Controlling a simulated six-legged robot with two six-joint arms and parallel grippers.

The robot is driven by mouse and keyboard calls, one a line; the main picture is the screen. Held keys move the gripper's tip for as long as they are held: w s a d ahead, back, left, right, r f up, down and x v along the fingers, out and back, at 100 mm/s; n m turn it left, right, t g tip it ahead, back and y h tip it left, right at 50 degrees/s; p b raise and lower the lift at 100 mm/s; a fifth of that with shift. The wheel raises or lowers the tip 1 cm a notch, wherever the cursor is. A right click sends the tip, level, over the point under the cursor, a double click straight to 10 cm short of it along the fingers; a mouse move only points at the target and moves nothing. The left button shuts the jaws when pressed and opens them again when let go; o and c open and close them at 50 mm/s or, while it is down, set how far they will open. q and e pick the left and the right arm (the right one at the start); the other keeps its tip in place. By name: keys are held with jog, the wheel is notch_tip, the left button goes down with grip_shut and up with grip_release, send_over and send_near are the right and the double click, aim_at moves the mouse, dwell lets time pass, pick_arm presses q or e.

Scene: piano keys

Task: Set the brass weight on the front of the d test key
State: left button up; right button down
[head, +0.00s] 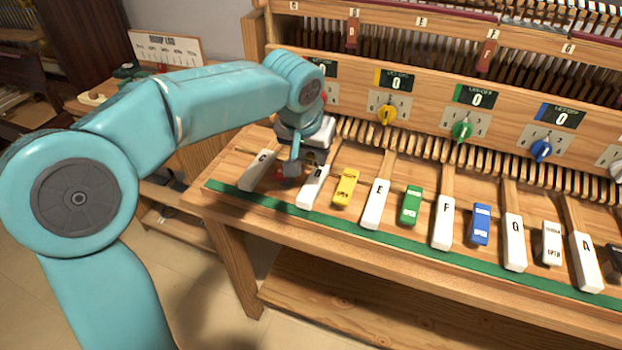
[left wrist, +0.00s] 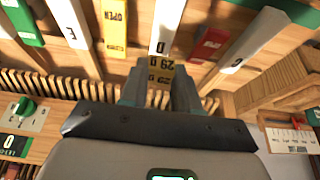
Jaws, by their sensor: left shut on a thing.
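The white D test key (head: 312,190) lies on the keybed between a red block (head: 280,173) and a yellow block (head: 345,188). My left gripper (head: 292,166) is over the rear part of this key and covers some of it. In the left wrist view its two fingers (left wrist: 160,88) are shut on a yellowish brass weight (left wrist: 160,72) with dark lettering. The D key (left wrist: 163,28) extends beyond the weight there, its front bare. The weight is hidden in the head view. I cannot tell whether it touches the key. My right gripper is not in view.
The C key (head: 259,170) is left of D, and the E key (head: 376,204) is to the right. Green (head: 411,206) and blue (head: 480,224) blocks lie between further keys. A green strip (head: 400,247) runs along the front edge. A panel with knobs (head: 388,115) rises behind.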

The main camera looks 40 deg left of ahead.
aim_at(314, 181)
pick_arm(q)
notch_tip(314, 181, down, 5)
jog(key=shift+r+b, duration=0.1)
jog(key=shift+b, duration=0.35)
jog(key=shift+f, duration=0.45)
jog(key=shift+r, duration=0.1)
jog(key=o, duration=1)
jog(key=shift+f, duration=0.2)
